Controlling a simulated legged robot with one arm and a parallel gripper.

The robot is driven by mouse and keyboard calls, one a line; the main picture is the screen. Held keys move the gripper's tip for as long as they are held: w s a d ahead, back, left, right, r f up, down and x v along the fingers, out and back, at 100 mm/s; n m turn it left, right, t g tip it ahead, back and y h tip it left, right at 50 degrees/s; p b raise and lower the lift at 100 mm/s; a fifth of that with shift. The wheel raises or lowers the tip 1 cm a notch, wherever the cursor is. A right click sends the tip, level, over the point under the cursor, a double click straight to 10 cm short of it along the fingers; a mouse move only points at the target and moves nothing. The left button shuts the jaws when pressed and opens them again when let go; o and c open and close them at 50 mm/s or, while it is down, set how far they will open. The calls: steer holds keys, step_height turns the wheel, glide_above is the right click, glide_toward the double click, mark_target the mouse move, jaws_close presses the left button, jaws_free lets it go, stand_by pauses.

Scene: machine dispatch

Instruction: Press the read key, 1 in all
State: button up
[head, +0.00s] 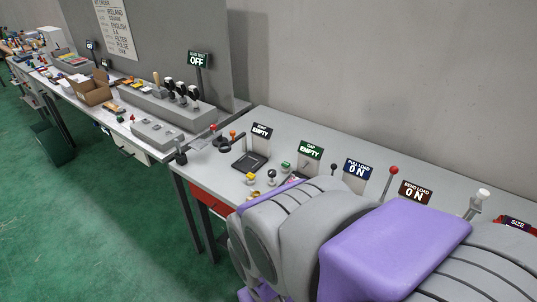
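No key with a legible "read" label shows. On the near grey bench (325,143) are a yellow button (250,179), a dark round knob (272,175) and a green button (286,166). I cannot tell whether any of them is the read key. My arm, grey and purple, fills the lower right and hides the front part of this bench. My gripper is not in view.
Small signs stand on the bench: two read EMPTY, a blue one (357,169) and a brown one (415,193) read ON. A red-knobbed lever (393,171) stands between these two. A second bench with a cardboard box (92,91) lies left. Green floor (100,215) is clear.

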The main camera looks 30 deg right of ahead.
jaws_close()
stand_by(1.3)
